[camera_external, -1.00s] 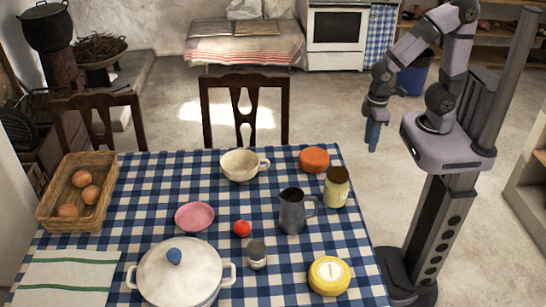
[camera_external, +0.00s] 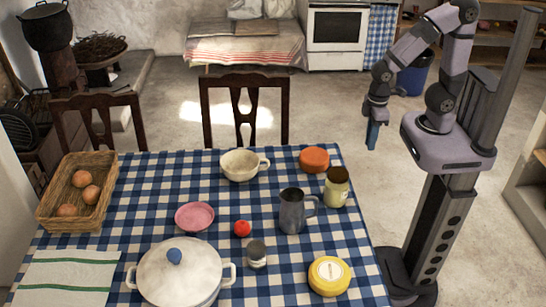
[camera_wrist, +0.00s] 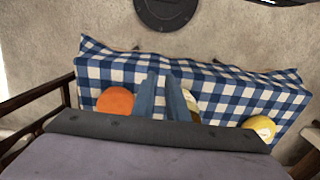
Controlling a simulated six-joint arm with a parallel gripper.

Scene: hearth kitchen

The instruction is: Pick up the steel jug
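The steel jug (camera_external: 292,212) is a dark grey, upright pitcher with a handle on its right side. It stands on the blue checked tablecloth (camera_external: 150,213), right of the middle. My gripper (camera_external: 373,137) has blue fingers pointing down and hangs beyond the table's far right corner, well apart from the jug. In the wrist view, the blue fingers (camera_wrist: 165,95) show close together against the cloth. I cannot make out the jug in the wrist view.
Close to the jug are a jar (camera_external: 336,187), an orange round (camera_external: 314,159), a yellow round (camera_external: 329,276), a tomato (camera_external: 242,228) and a small shaker (camera_external: 256,255).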

